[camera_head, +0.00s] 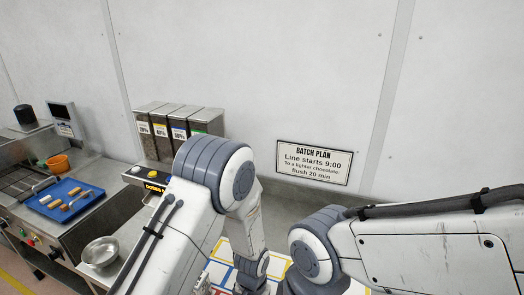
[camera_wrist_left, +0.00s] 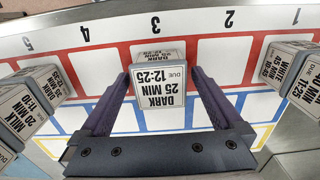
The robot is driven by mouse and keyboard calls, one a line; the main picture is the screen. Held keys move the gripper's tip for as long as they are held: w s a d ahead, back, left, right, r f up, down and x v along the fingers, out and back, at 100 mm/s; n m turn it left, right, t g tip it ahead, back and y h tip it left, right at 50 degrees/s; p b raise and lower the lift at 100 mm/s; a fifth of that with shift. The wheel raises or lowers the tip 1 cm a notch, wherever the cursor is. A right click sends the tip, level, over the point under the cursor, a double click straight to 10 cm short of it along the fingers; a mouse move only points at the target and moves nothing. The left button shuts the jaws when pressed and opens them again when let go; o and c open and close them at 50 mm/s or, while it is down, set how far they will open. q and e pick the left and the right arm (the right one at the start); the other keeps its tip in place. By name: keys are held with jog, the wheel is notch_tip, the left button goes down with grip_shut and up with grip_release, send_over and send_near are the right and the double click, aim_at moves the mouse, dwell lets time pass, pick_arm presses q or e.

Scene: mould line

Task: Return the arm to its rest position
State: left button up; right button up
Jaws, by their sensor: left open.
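In the left wrist view my left gripper (camera_wrist_left: 160,76) is open. Its two dark fingers stand on either side of a grey box (camera_wrist_left: 160,85) labelled "DARK 25 MIN DUE 12-25", with gaps between fingers and box. The box stands on a white board with numbered columns and red and blue outlined cells (camera_wrist_left: 225,57). In the head view my left arm (camera_head: 215,180) bends at the elbow and reaches down over the board (camera_head: 218,270); its gripper cannot be made out there. My right arm (camera_head: 420,250) comes in from the right; its gripper is out of view.
Labelled boxes flank the gripper at left (camera_wrist_left: 36,92) and right (camera_wrist_left: 298,75). At the head view's left are a blue tray (camera_head: 50,210) with several small items, an orange bowl (camera_head: 58,164), a metal bowl (camera_head: 100,252) and labelled bins (camera_head: 178,130). A batch plan sign (camera_head: 314,164) hangs behind.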

pick_arm(q)
jog(key=shift+w+r, duration=0.1)
jog(key=shift+r, duration=0.15)
notch_tip(320, 180, up, 11)
jog(key=b, duration=0.3)
notch_tip(320, 180, down, 12)
jog(key=p, duration=0.3)
jog(key=shift+r, duration=0.65)
notch_tip(320, 180, up, 10)
jog(key=shift+f+b, duration=0.1)
jog(key=shift+b, duration=0.95)
jog(key=w+a+r+p, duration=0.2)
jog(key=w+r+p, duration=0.1)
jog(key=r, duration=0.6)
jog(key=w+a+r+p, duration=0.2)
jog(key=a+r+p, duration=0.1)
jog(key=r, duration=0.5)
jog(key=a+f+b, duration=0.3)
jog(key=f+b, duration=0.2)
jog(key=f, duration=0.3)
jog(key=shift+w+a+f+b, duration=0.15)
jog(key=shift+f+b, duration=0.2)
jog(key=shift+f, duration=0.05)
